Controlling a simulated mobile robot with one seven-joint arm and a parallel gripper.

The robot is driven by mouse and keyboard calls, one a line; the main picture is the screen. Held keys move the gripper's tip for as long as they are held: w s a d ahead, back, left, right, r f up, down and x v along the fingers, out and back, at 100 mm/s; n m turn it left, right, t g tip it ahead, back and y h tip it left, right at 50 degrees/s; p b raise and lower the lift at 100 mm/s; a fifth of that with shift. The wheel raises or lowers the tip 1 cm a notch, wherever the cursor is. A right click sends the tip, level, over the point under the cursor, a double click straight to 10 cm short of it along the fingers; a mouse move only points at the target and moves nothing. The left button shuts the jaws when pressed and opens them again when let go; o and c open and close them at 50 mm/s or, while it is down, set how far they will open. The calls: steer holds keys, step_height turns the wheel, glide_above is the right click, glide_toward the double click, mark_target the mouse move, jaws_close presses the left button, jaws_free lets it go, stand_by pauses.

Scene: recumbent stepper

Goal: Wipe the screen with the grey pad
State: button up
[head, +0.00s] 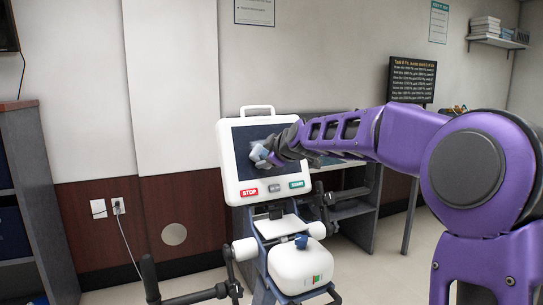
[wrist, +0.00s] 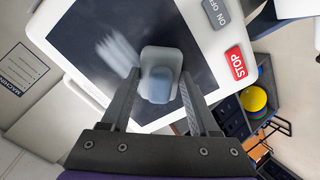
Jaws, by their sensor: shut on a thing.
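The screen (head: 240,170) is a dark panel in a white upright console with red, grey and green buttons below it. It also fills the middle of the wrist view (wrist: 95,35). My gripper (wrist: 160,82) is shut on the grey pad (wrist: 161,57), holding it by its blue-grey grip. The pad also shows in front of the screen in the head view (head: 258,153); I cannot tell whether it touches the glass. A pale streaky smudge (wrist: 117,52) lies on the screen beside the pad. My arm hides the screen's right part in the head view.
The console's white frame (head: 229,150) surrounds the screen, with a handle on top. Below it are the stepper's white housing (head: 295,268) and dark handlebars (head: 190,297). A desk (head: 352,190) stands behind, and a dark shelf (head: 25,200) at the left.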

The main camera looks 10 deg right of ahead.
steer(key=shift+s+a, duration=0.2)
steer(key=shift+a, duration=0.35)
steer(key=shift+s+a, duration=0.15)
steer(key=shift+a, duration=0.35)
steer(key=shift+w+d, duration=0.35)
steer(key=shift+d, duration=0.6)
steer(key=shift+w+d, duration=0.3)
steer(key=shift+d, duration=0.7)
steer(key=shift+w+d, duration=0.35)
steer(key=shift+d, duration=0.6)
steer(key=shift+d, duration=0.1)
